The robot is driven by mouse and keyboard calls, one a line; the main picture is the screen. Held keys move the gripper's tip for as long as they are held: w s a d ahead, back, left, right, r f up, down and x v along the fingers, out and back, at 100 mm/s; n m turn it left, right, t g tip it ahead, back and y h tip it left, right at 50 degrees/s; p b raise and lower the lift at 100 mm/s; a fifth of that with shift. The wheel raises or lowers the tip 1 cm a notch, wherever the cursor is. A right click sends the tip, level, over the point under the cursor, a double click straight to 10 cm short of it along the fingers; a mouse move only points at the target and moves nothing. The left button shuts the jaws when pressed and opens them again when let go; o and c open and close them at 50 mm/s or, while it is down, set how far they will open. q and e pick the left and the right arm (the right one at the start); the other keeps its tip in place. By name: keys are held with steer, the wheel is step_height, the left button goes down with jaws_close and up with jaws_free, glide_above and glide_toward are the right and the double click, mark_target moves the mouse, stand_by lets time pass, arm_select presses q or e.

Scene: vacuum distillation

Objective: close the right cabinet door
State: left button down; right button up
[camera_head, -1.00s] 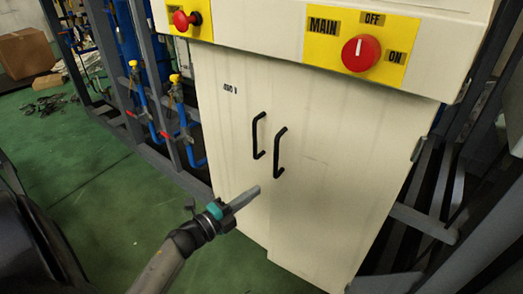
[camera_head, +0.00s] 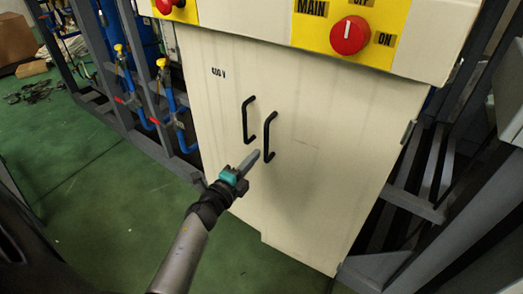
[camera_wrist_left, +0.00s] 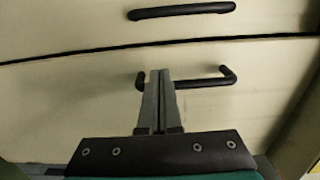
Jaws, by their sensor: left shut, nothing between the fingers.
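The pale cabinet has a left door (camera_head: 212,110) and a right door (camera_head: 325,170), each with a black handle near the middle seam. The left handle (camera_head: 247,120) and right handle (camera_head: 268,138) stand upright side by side. At the bottom of the seam, the right door's edge shows a small step from the left door. My left gripper (camera_head: 256,156) is shut and empty, its tips by the right handle's lower end. In the left wrist view, the shut fingers (camera_wrist_left: 160,75) overlap one handle (camera_wrist_left: 205,82); contact cannot be told. My right gripper is not in view.
A yellow panel with a red MAIN knob (camera_head: 350,34) overhangs the doors. Blue pipes with valves (camera_head: 170,95) and a grey frame stand at left. Grey metal beams (camera_head: 430,170) stand close at right. Green floor (camera_head: 110,195) is open at front left.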

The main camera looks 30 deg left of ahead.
arm_select(q)
steer(key=shift+w+b, duration=0.45)
steer(key=shift+w, duration=1.9)
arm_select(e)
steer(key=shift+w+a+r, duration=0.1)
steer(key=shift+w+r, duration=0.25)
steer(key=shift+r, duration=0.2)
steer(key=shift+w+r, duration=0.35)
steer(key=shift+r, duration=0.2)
arm_select(q)
steer(key=w, duration=0.1)
steer(key=w+m+h+b, duration=0.1)
steer(key=w+h, duration=0.1)
steer(key=shift+w+a+r+b, duration=0.2)
steer(key=shift+w+r+b, duration=0.1)
steer(key=shift+w, duration=0.1)
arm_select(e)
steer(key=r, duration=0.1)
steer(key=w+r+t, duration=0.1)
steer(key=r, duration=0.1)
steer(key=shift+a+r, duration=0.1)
arm_select(q)
steer(key=shift+s+f, duration=0.1)
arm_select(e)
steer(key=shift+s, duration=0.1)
